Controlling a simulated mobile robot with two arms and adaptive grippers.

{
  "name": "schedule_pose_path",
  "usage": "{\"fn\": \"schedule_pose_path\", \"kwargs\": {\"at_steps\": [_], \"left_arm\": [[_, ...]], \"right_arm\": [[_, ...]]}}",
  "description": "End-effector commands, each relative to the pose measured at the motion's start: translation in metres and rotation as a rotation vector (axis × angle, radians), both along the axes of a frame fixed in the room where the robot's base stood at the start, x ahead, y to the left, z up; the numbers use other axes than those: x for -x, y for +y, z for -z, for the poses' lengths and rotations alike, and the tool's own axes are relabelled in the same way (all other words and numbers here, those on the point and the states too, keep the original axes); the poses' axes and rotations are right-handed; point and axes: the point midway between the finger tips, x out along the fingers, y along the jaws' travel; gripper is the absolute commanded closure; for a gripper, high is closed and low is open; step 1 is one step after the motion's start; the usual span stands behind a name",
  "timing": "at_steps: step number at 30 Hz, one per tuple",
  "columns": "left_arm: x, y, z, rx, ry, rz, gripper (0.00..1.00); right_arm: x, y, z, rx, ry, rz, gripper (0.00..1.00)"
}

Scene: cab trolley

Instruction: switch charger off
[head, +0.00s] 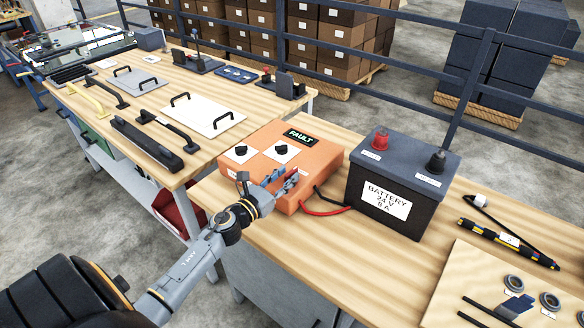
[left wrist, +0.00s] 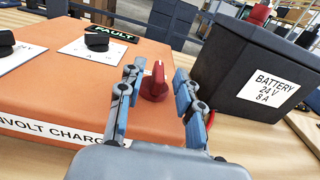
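The orange charger (head: 262,155) stands on the wooden bench, with a "FAULT" display (head: 300,137) and two black knobs on white plates on its top. In the left wrist view a red rotary switch (left wrist: 154,82) with a white mark sits on the charger's orange top (left wrist: 60,90). My left gripper (head: 283,179) is over the charger's near right corner. In the left wrist view its blue-grey fingers (left wrist: 156,95) are apart on either side of the red switch, with visible gaps. In the head view the fingers hide the switch. My right gripper is not in view.
A dark battery (head: 398,190) marked 24 V 8 A stands right of the charger, with red and black cables (head: 325,205) between them. A board with rings (head: 440,300) lies at front right. Another bench (head: 165,100) holds handled plates at left.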

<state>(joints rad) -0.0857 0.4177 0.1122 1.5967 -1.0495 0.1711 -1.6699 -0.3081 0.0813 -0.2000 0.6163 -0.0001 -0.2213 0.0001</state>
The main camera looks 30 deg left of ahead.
Motion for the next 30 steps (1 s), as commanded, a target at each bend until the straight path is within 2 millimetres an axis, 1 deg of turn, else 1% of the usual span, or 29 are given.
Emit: {"fn": "schedule_pose_path", "kwargs": {"at_steps": [1,3,7,11,17,18,20,21,23,30], "left_arm": [[-0.009,-0.001,-0.002,0.001,-0.001,0.0,0.65],[-0.018,-0.001,-0.001,0.002,0.0,-0.002,0.65],[-0.029,-0.002,-0.001,0.001,-0.001,-0.001,0.65],[-0.032,-0.003,0.001,0.0,0.001,0.0,0.65],[-0.032,-0.003,0.001,0.0,0.001,0.0,0.65],[-0.032,-0.003,0.001,0.0,0.001,0.0,0.69],[-0.032,-0.003,0.001,0.0,0.001,0.0,0.81],[-0.032,-0.003,0.001,0.0,0.001,0.0,0.9],[-0.032,-0.003,0.001,0.0,0.001,0.0,1.0],[-0.032,-0.003,0.001,0.001,0.001,-0.003,1.0]], "right_arm": [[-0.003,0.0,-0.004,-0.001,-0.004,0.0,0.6],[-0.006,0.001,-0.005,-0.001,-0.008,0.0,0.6],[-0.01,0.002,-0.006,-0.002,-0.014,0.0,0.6],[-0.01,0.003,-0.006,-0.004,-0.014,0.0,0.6],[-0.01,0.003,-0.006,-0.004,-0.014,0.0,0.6],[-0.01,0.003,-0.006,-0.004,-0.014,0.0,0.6],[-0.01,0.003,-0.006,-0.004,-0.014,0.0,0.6],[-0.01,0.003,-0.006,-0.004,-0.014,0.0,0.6],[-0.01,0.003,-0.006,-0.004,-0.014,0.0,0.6],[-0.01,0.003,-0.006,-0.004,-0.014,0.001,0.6]]}}
